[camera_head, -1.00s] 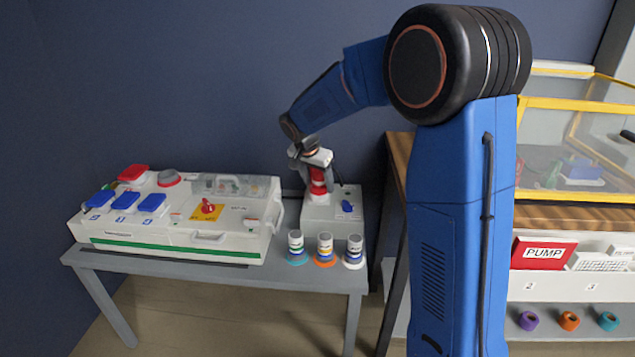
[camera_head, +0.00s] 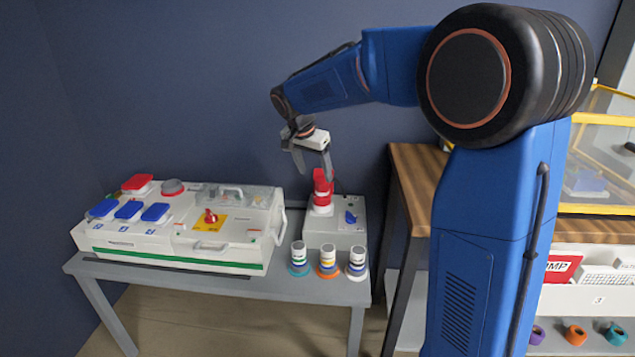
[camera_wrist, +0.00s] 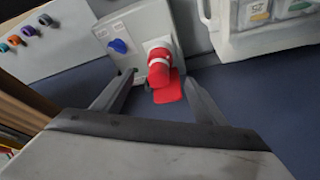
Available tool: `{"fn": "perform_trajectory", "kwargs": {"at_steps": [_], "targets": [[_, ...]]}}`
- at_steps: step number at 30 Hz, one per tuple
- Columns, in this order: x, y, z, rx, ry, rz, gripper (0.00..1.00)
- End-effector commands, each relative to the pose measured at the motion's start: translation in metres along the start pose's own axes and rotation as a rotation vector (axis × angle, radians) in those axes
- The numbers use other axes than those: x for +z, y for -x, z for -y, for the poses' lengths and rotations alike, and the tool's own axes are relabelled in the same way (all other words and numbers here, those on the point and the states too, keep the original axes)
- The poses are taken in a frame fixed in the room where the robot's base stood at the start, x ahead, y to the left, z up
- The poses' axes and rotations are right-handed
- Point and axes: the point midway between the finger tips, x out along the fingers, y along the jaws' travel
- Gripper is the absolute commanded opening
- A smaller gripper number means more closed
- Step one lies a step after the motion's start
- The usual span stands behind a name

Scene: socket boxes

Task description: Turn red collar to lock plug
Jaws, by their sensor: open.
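The red plug with its red collar (camera_head: 321,189) stands upright on the small grey socket box (camera_head: 336,234) at the table's right end. A white ring shows at its base. In the wrist view the red collar (camera_wrist: 159,74) lies ahead of the fingers, with a red flap beside it. A blue switch (camera_head: 350,217) is on the same box.
Three small white containers with coloured bands (camera_head: 328,260) stand in front of the box. A large white panel box (camera_head: 180,250) with blue and red covers fills the table's left. A wooden-topped bench (camera_head: 418,165) stands at the right.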

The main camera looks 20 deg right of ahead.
Motion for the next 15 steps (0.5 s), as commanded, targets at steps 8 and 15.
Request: {"fn": "perform_trajectory", "kwargs": {"at_steps": [8,15], "targets": [[0.0,0.047,0.001,-0.003,0.0,-0.001,0.65],[0.0,0.062,0.0,0.0,0.0,0.0,0.65]]}}
